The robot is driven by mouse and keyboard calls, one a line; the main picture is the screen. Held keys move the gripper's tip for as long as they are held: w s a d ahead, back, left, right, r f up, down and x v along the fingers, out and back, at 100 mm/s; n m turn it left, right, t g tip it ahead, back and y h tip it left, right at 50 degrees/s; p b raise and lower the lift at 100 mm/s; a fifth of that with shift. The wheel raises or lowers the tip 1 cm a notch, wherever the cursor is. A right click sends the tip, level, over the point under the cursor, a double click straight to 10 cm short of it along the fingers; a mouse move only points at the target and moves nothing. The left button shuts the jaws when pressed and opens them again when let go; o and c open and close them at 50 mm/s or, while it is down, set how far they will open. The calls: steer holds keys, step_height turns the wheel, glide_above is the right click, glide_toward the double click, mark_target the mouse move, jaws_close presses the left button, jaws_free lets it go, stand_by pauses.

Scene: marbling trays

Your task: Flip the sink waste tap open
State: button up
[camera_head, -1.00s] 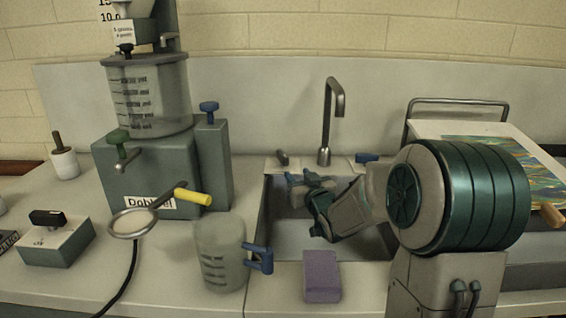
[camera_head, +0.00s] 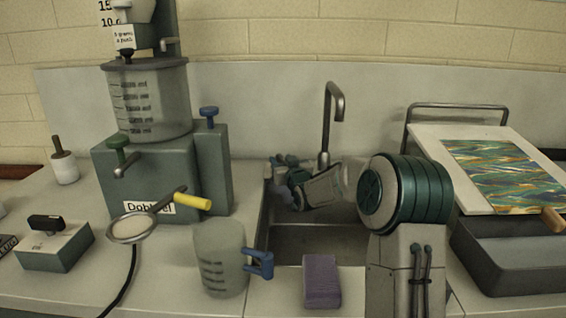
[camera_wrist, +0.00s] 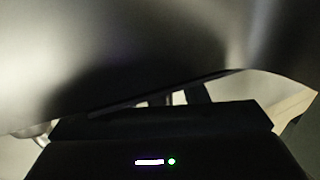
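The sink (camera_head: 315,242) is a grey basin in the middle of the head view, with a tall curved spout (camera_head: 338,100) behind it. My gripper (camera_head: 281,163) is at the sink's back left corner, left of the spout's base. It covers the spot where a small grey lever showed earlier, so that lever cannot be made out now. I cannot tell whether the fingers touch it, or whether they are open or shut. The small blue fitting right of the spout is hidden behind my arm. The wrist view shows mostly a blurred grey surface close up.
A clear measuring jug (camera_head: 218,262) with a blue clamp and a purple sponge (camera_head: 321,281) stand at the front edge. A grey dispenser (camera_head: 150,185) stands left. A dark tray (camera_head: 525,262) with a marbled sheet (camera_head: 500,172) on a board is right.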

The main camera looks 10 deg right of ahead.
jaws_close()
steer(key=shift+a+f+b, duration=0.1)
steer(key=shift+f+b, duration=0.05)
steer(key=shift+b, duration=0.25)
